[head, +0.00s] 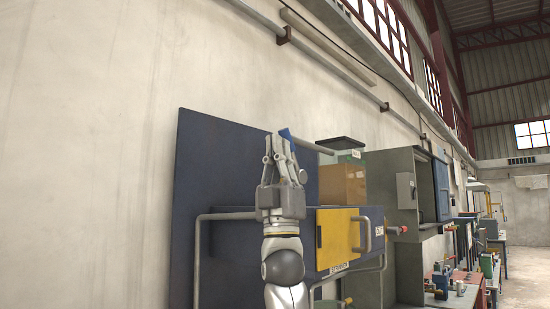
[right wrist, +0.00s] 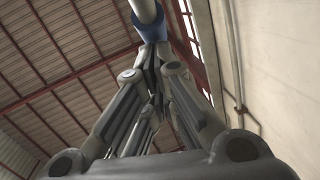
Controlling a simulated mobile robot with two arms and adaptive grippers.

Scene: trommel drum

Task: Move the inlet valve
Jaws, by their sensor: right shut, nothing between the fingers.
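A grey pipe (head: 314,146) with a blue end piece (head: 287,134) sticks out above the dark blue machine; this may be the inlet valve, but I cannot tell for sure. My right gripper (head: 279,143) points up, with its fingertips at the blue piece. In the right wrist view the blue piece (right wrist: 150,29) sits just beyond the fingertips of my right gripper (right wrist: 153,60), with the pale pipe (right wrist: 144,8) running up from it. The fingers are shut with nothing between them. Whether they touch the blue piece is unclear. My left gripper is out of view.
A dark blue back panel (head: 210,170) stands behind my right gripper. A yellow panel (head: 336,241) with a grey handle (head: 366,234) is to its right. A clear box with brown contents (head: 343,182) and a grey cabinet (head: 391,168) stand further right.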

